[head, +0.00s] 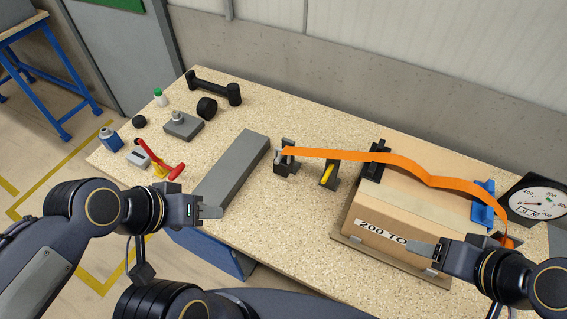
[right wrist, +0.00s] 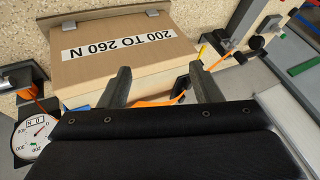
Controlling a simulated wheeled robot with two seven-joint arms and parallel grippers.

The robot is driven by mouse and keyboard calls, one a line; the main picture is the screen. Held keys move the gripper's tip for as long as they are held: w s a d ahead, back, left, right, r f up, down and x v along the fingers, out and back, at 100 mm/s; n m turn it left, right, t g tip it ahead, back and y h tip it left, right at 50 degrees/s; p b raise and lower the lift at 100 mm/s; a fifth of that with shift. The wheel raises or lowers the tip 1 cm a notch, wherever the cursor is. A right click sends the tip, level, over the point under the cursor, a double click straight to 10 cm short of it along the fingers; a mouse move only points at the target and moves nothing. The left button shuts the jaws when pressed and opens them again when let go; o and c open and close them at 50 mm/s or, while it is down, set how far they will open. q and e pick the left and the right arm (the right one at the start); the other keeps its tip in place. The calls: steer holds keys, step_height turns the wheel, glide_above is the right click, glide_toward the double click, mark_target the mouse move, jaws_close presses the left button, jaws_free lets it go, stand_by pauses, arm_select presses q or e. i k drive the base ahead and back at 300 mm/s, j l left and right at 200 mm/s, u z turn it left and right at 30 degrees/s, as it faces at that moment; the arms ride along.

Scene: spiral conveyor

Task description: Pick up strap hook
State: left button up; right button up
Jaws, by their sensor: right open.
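An orange strap (head: 400,162) runs across the top of a cardboard-coloured box (head: 385,232). Its left end meets a small grey metal piece, seemingly the strap hook (head: 280,157), at a dark bracket (head: 287,168) on the table. The hook is too small to make out clearly. My right gripper (head: 425,249) is over the box's front side, well right of the hook. In the right wrist view it is open and empty (right wrist: 163,87), with strap (right wrist: 155,102) visible beyond the fingers. My left gripper (head: 210,212) hangs near the long grey block, apart from the hook; its opening is unclear.
A second bracket with a yellow part (head: 328,174) stands between hook and box. A long grey block (head: 232,170) lies left of the hook. A dial gauge (head: 538,203) is at the right. A red-handled tool (head: 160,160) and several small items are far left.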

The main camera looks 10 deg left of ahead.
mark_target(282, 169)
steer(key=j+z, duration=0.1)
steer(key=z, duration=1.5)
steer(key=k+j+z, duration=0.15)
steer(key=j, duration=0.3)
steer(key=k+j+z, duration=0.1)
steer(key=k+j, duration=0.3)
